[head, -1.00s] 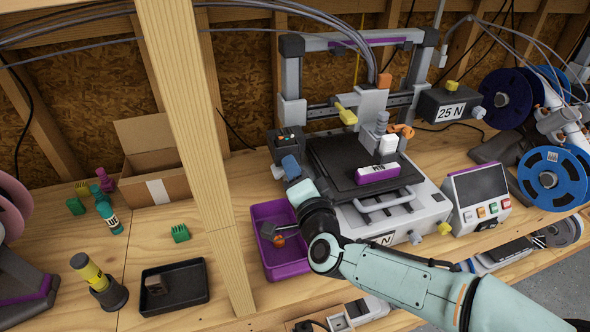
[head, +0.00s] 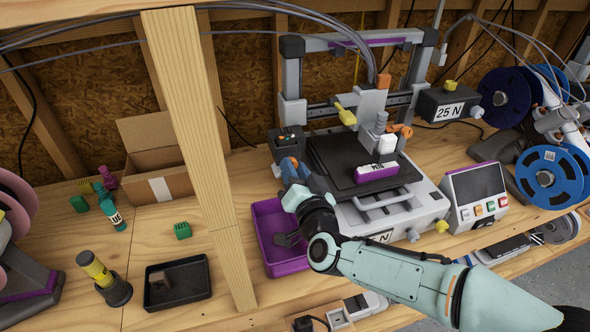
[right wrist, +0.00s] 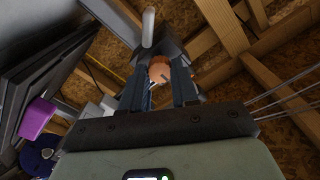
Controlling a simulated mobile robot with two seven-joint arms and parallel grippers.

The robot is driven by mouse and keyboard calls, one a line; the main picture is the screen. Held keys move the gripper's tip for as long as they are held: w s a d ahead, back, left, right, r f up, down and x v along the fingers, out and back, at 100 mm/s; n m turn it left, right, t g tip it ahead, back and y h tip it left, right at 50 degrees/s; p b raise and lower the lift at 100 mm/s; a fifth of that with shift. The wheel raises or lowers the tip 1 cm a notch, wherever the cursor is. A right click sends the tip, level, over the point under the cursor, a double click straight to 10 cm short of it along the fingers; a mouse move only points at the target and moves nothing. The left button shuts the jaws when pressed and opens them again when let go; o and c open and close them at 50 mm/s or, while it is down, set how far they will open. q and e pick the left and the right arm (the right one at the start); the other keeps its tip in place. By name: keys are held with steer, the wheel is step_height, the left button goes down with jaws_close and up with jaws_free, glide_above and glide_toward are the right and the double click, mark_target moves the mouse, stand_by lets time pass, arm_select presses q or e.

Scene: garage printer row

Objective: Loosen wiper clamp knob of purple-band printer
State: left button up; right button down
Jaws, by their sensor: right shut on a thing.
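The printer (head: 402,216) with a purple band (head: 385,41) on its top beam stands at the middle right. My right gripper (head: 305,172) is at its left side, beside the bed, fingers pointing away from me. In the right wrist view, an orange round knob (right wrist: 160,70) sits between the fingertips of the right gripper (right wrist: 160,84), which are shut on it. A white rod and a grey block show just beyond it. In the head view the fingers and wrist hide the knob. My left gripper is in neither view now.
A purple tray (head: 262,210) stands below the right wrist, with a dark grey piece (head: 286,240) at it. A wooden post (head: 200,125) rises left of the tray. A black tray (head: 205,277) lies further left. A dark box (head: 285,140) stands just behind my gripper.

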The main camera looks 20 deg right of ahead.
stand_by(0.3)
steer(key=c, duration=0.8)
jaws_free()
steer(key=shift+c, duration=0.2)
steer(key=s, duration=1.3)
steer(key=shift+s+d+b, duration=0.2)
steer(key=shift+s+b, duration=0.05)
steer(key=shift+b, duration=0.1)
